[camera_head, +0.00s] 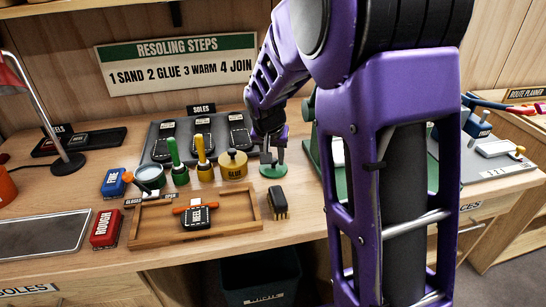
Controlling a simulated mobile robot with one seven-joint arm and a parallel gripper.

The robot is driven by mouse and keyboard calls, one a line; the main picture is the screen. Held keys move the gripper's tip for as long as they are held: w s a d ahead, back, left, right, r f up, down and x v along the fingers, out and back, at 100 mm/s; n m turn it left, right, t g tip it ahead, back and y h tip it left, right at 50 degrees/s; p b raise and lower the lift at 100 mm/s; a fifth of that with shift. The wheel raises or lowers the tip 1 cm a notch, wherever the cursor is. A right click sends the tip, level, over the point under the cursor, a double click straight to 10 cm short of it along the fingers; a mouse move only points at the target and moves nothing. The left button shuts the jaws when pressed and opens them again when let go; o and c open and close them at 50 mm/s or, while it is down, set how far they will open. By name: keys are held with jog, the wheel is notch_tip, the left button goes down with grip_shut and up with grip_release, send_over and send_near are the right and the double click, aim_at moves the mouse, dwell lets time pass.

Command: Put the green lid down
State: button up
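The green lid (273,171) is a small round disc near the middle of the bench, right of the yellow glue pot (233,165). My gripper (272,158) points down at it from above, its grey fingertips at the lid's top centre. The fingers look closed about the middle of the lid, though this part is small and partly dark. The lid looks level and is at or very near the bench top; I cannot tell whether it touches. A round pot (150,176) with a pale top stands farther left.
A wooden tray (165,239) holds a heel piece (196,217). Green-handled (177,165) and yellow-handled (203,160) tools stand left of the glue pot. A soles tray (168,132) lies behind. My purple arm hides the bench's right part.

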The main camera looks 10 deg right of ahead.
jog(key=shift+o, duration=1.2)
jog(key=shift+r, duration=0.15)
jog(key=shift+r, duration=0.25)
jog(key=p+v, duration=0.2)
jog(key=v, duration=0.9)
jog(key=shift+s+r, duration=0.2)
jog(key=shift+r, duration=0.1)
jog(key=shift+w+a, duration=0.1)
